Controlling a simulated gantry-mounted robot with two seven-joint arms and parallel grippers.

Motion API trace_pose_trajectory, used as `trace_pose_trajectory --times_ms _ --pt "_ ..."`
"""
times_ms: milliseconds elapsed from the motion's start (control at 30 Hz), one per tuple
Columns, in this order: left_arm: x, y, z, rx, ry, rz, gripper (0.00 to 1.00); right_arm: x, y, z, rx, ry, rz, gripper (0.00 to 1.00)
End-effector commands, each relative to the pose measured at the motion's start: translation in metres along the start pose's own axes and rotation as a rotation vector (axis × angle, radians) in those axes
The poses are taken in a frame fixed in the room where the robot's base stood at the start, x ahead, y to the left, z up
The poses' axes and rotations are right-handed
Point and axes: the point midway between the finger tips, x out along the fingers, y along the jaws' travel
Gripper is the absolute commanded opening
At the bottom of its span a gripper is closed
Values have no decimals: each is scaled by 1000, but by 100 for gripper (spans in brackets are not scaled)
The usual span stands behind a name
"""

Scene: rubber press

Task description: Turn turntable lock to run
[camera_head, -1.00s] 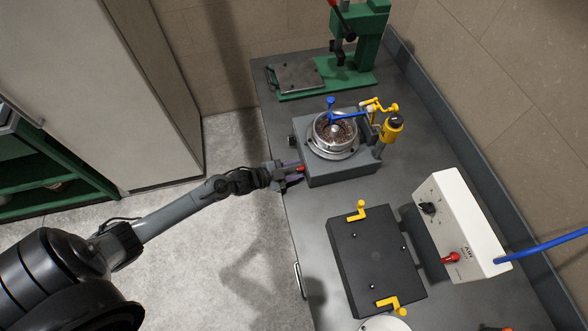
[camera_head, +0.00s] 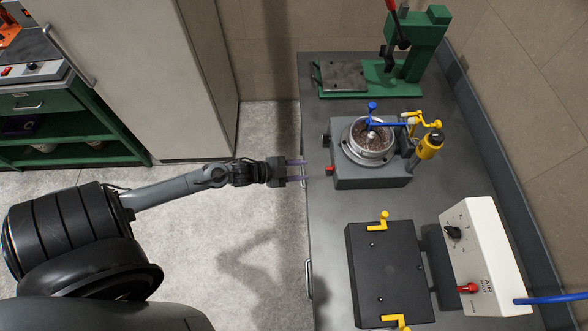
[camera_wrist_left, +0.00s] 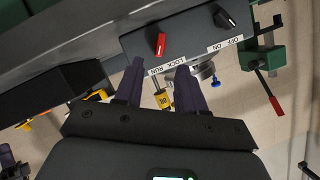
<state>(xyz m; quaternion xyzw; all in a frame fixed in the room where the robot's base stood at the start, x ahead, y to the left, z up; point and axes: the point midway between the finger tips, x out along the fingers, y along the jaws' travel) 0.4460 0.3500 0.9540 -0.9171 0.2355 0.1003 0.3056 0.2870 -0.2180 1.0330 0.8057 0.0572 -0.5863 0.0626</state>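The grey turntable base (camera_head: 372,180) stands on the bench with a round metal bowl (camera_head: 369,146) on top. Its red lock knob (camera_head: 328,170) is on the side facing my left arm. In the left wrist view the red knob (camera_wrist_left: 160,44) sits above a LOCK / RUN label (camera_wrist_left: 166,64), its handle roughly across the label's length. My left gripper (camera_head: 302,172) points at that side, open, with its purple fingers apart and empty, a short gap from the knob. Its fingers (camera_wrist_left: 160,85) also show in the left wrist view.
A black knob (camera_wrist_left: 224,19) with an ON / OFF label sits beside the red one. A green press (camera_head: 415,50) stands behind, a black plate with yellow clamps (camera_head: 385,270) in front, and a white control box (camera_head: 480,255) at the right. Floor left of the bench is clear.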

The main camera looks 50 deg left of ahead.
Motion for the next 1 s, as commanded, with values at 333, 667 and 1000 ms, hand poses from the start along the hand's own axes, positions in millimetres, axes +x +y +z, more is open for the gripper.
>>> trace_pose_trajectory --times_ms 333,667,1000 --pt "-18 0 0 1 1 0 39 0 0 0 -1 0 1 0" --pt "-18 0 0 1 1 0 39 0 0 0 -1 0 1 0" --pt "-13 41 -25 -105 48 -15 39 0 0 0 0 0 0 0"
